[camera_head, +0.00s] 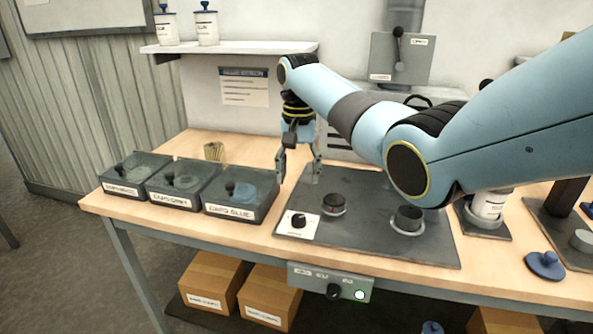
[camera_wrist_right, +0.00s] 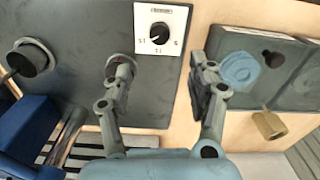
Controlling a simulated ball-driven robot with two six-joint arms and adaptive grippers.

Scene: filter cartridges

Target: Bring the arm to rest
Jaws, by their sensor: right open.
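My right gripper (camera_head: 298,174) is open and empty. It hangs fingers down above the left back part of the dark work plate (camera_head: 375,190), near the blue-cap bin. In the right wrist view the two fingers (camera_wrist_right: 158,68) stand wide apart with nothing between them. The white dial card (camera_wrist_right: 160,30) lies beyond the fingertips there. My right arm reaches in from the right, over the plate. My left gripper is in neither view.
Three grey bins (camera_head: 164,198) stand left of the plate. The plate bears a dark round part (camera_head: 334,203) and another (camera_head: 408,218). Right of it are a white canister (camera_head: 488,205) and a blue cap (camera_head: 545,263). A control box (camera_head: 331,283) hangs at the table's front edge.

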